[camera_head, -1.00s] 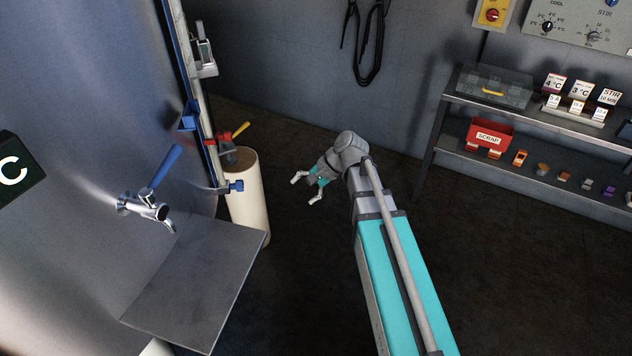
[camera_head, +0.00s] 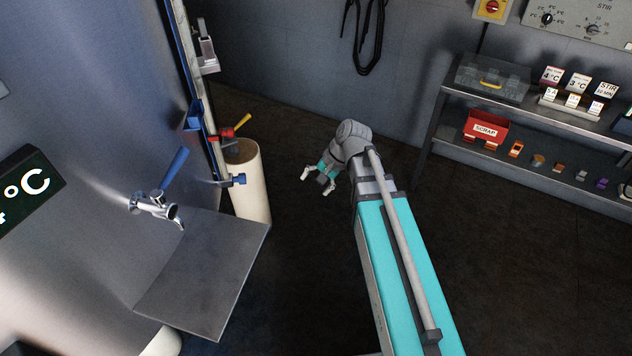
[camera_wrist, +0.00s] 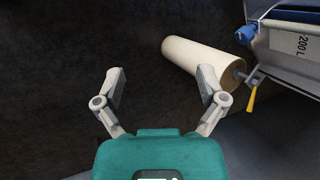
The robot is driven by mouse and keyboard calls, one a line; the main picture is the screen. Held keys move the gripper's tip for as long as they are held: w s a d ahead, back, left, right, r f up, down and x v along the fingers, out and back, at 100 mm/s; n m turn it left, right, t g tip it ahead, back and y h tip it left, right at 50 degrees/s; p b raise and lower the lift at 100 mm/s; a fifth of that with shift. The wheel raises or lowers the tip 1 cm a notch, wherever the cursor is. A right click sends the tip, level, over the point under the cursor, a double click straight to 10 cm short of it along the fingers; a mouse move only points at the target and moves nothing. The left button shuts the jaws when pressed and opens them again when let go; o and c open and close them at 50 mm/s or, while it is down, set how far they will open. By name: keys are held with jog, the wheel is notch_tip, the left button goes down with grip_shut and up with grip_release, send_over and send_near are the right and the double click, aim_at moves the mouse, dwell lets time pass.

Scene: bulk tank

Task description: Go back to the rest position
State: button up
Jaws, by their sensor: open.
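My gripper (camera_head: 317,184) is in the middle of the head view, at the end of my arm, with its two fingers spread and nothing between them. It hangs over dark floor, to the right of the cream cylinder (camera_head: 250,190), apart from it. In the wrist view my gripper (camera_wrist: 160,85) is also open and empty, with dark floor beyond the fingers. The cream cylinder (camera_wrist: 195,57) lies beyond the right finger there.
The steel tank (camera_head: 90,120) with a blue-handled tap (camera_head: 157,206) and a grey shelf plate (camera_head: 205,272) stands at left. A rack (camera_head: 540,115) with a red scrap bin (camera_head: 485,129) stands at right. Black cables (camera_head: 365,45) hang on the back wall. The floor between is clear.

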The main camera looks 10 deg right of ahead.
dwell(0.4)
jog(key=s+d+f+n+h, duration=0.2)
jog(key=s+d+n+h, duration=0.35)
jog(key=s+d, duration=0.35)
notch_tip(320, 180, up, 14)
jog(key=w+p, duration=0.1)
jog(key=p, duration=1.3)
jog(key=shift+w+d+f, duration=0.2)
jog(key=shift+d, duration=0.05)
